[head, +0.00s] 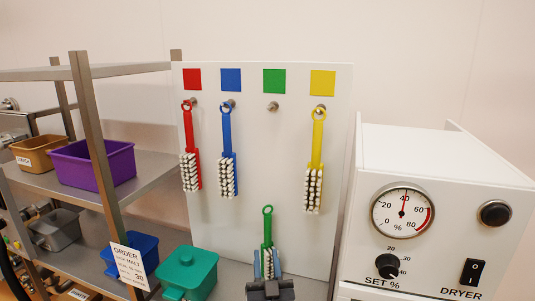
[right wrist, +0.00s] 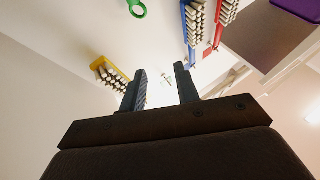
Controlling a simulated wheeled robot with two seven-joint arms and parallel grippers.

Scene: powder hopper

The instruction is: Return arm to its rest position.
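My right gripper (head: 267,262) is at the bottom middle of the head view, low in front of the white tool board (head: 250,160). In the right wrist view its two fingers (right wrist: 162,72) stand apart with nothing between them. The green brush (head: 267,228) is upright, ring up, and in the head view its bristles line up between the fingers. The right wrist view shows its ring (right wrist: 137,9) at the top edge, clear of the fingertips. What supports the brush is hidden. My left gripper is not in view.
Red (head: 190,150), blue (head: 227,150) and yellow (head: 316,160) brushes hang on the board. The peg (head: 272,106) under the green square is bare. A dryer (head: 435,220) stands right. Left is a shelf (head: 155,170) with a purple bin (head: 95,165); a green lidded box (head: 188,272) is nearby.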

